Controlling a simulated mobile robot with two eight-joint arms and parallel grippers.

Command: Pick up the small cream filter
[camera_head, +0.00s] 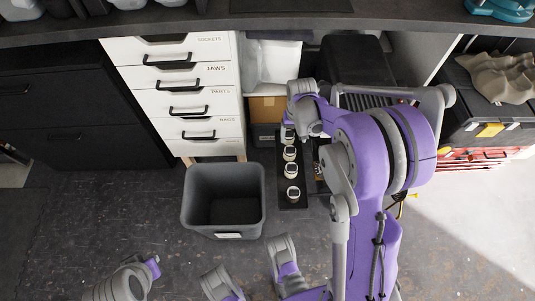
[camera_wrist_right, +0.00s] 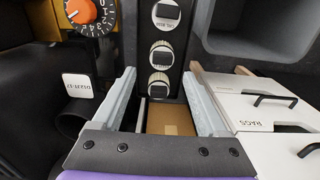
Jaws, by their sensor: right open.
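Several small pale cylinders with dark tops stand in a row on a narrow black tray (camera_head: 292,207) on the floor. Two of them are a cream-looking cylinder (camera_head: 290,153) and the front cylinder (camera_head: 293,193). I cannot tell for sure which is the small cream filter. In the right wrist view, the nearest cylinder (camera_wrist_right: 158,85) appears between the fingertips of my right gripper (camera_wrist_right: 158,76), which is open and empty. Whether the fingers are level with it is unclear. In the head view my right wrist hides the back end of the row.
A grey open bin (camera_head: 224,206) stands left of the tray. A white drawer unit (camera_head: 180,95) stands behind it, and a cardboard box (camera_head: 267,109) lies under the bench (camera_head: 190,27).

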